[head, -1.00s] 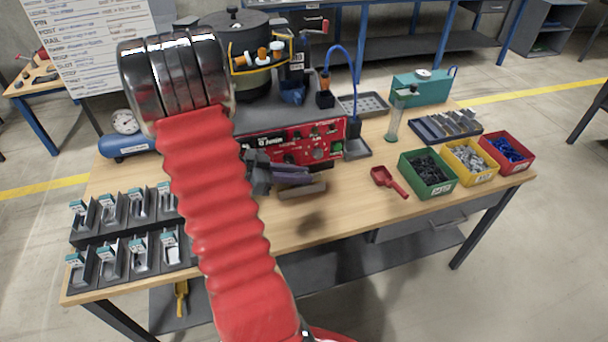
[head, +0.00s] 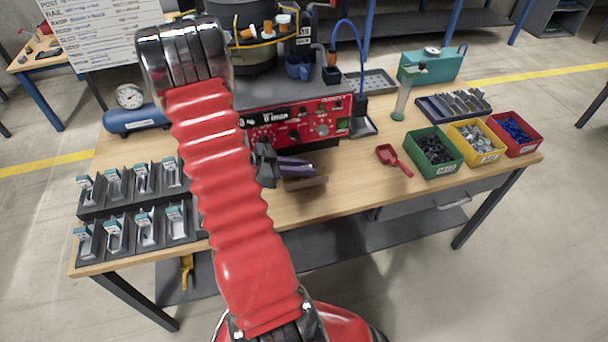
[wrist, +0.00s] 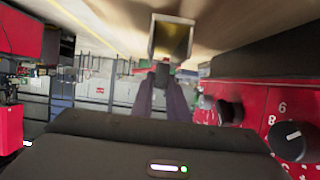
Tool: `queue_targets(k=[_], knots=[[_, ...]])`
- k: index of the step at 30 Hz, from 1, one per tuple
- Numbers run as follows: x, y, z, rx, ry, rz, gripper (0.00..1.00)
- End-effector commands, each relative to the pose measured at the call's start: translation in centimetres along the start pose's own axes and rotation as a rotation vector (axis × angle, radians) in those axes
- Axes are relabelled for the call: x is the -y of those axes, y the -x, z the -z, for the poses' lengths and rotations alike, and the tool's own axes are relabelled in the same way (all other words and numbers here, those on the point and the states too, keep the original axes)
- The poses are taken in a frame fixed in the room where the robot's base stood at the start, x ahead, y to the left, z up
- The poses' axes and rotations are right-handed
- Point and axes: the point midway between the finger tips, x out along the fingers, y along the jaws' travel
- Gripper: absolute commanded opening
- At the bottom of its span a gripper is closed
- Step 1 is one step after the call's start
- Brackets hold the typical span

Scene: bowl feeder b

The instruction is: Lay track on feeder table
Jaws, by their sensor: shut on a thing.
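My gripper (head: 290,166) is in front of the red control panel in the head view, low over the wooden table (head: 350,192). Its purple-grey fingers show in the wrist view (wrist: 164,98). It is shut on the track, a grey-brown straight piece (head: 306,183) under the fingers. In the wrist view the track shows as a square channel end (wrist: 172,38). I cannot tell whether the track touches the table. The feeder's bowl (head: 242,18) stands on a grey top behind the red panel (head: 290,128), partly hidden by my arm.
A red scoop (head: 395,160) lies to the right. Green (head: 434,152), yellow (head: 477,142) and red bins (head: 515,134) stand at the right end. Holders (head: 145,227) fill the left front. A blue tank (head: 135,118) lies behind them. The middle front of the table is clear.

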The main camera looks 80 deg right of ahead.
Motion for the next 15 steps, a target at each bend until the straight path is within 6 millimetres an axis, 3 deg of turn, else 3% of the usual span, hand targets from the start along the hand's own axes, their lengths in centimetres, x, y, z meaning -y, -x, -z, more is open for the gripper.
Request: queue_targets(k=[6,15], knots=[[0.0,-0.9,-2.1,-0.001,0.0,0.0,0.0],[0.0,-1.0,-2.3,-0.001,-0.002,0.0,0.0]])
